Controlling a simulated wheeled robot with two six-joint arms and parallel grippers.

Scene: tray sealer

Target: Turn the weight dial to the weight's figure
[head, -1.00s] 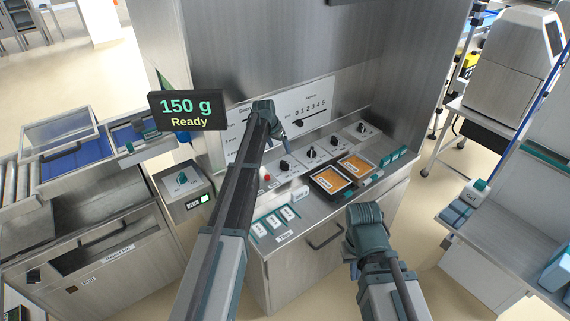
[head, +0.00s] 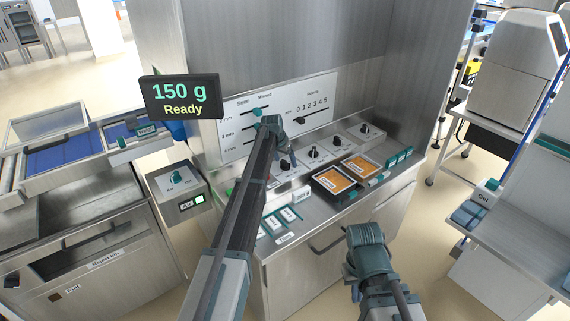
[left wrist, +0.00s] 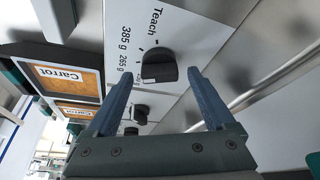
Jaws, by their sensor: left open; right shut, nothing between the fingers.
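The weight dial (left wrist: 158,66) is a black knob on a white plate, with "Teach", "385 g" and "265 g" printed round it and a further mark partly hidden by the knob. My left gripper (left wrist: 161,76) is open, its two blue fingers apart on either side of the dial in this view; I cannot tell whether they touch it. In the head view my left gripper (head: 283,147) is low over the row of black knobs, close to the leftmost visible knob (head: 286,165). The display (head: 181,97) reads "150 g Ready". My right gripper (head: 350,272) is shut and empty before the cabinet.
Two orange carrot trays (head: 352,173) lie on the console in front of the knobs. More knobs (head: 314,152) stand to the right. A white panel with sliders (head: 300,119) rises behind. Another small box with a dial (head: 176,178) stands at left.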

